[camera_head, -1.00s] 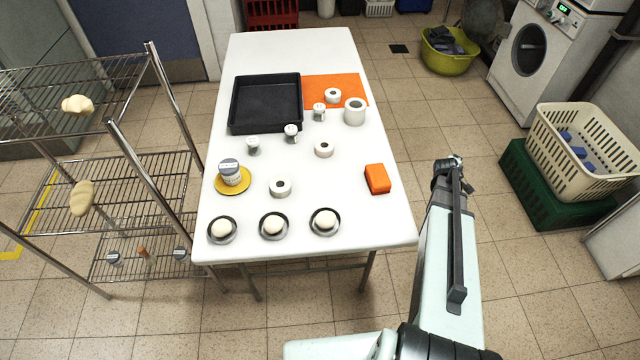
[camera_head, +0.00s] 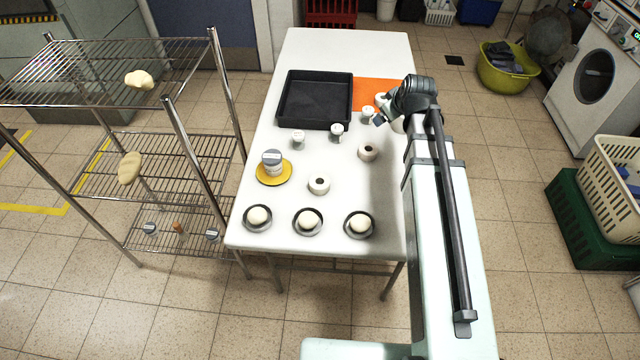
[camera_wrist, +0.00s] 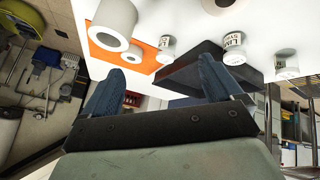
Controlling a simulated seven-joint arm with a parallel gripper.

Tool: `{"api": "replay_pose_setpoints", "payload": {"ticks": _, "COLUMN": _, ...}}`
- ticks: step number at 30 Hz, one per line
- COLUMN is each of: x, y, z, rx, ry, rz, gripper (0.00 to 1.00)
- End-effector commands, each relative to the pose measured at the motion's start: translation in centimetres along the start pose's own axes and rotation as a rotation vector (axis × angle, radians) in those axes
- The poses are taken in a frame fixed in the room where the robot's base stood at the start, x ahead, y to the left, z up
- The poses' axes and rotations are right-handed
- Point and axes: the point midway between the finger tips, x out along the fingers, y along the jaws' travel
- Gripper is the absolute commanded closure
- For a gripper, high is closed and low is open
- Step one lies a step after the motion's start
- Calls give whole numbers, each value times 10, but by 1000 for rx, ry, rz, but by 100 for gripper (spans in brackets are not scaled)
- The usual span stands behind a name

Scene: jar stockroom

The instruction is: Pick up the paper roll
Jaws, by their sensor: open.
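The large white paper roll (camera_wrist: 116,18) stands at the top left of the wrist view, its dark core hole facing me. In the head view only a part of the paper roll (camera_head: 397,125) shows, behind my gripper. My gripper (camera_wrist: 161,66) is open, and nothing is between its two blue-grey fingers. In the head view my gripper (camera_head: 381,117) is over the right side of the table, close to the roll. I cannot tell whether they touch there. In the wrist view the roll is beyond the left finger, apart from it.
Smaller white rolls (camera_head: 319,184) (camera_head: 368,152) and lidded jars (camera_head: 298,137) stand on the white table (camera_head: 345,50). A black tray (camera_head: 285,112) and an orange mat (camera_head: 368,91) lie towards the back. Dough balls in dishes (camera_head: 308,221) line the front. A wire shelf (camera_head: 178,110) stands left.

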Motion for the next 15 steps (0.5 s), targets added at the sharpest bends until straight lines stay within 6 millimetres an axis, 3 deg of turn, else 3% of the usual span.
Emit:
{"api": "replay_pose_setpoints", "payload": {"ticks": 1, "x": -5, "y": -23, "z": -11, "rx": -4, "ry": -21, "rz": -42, "gripper": 7}}
{"api": "replay_pose_setpoints", "payload": {"ticks": 6, "x": -20, "y": -92, "z": -28, "rx": 0, "ry": -141, "rz": -165, "gripper": 7}}
{"api": "replay_pose_setpoints", "payload": {"ticks": 15, "x": -60, "y": -194, "z": -32, "rx": 0, "ry": -411, "rz": -286, "gripper": 7}}
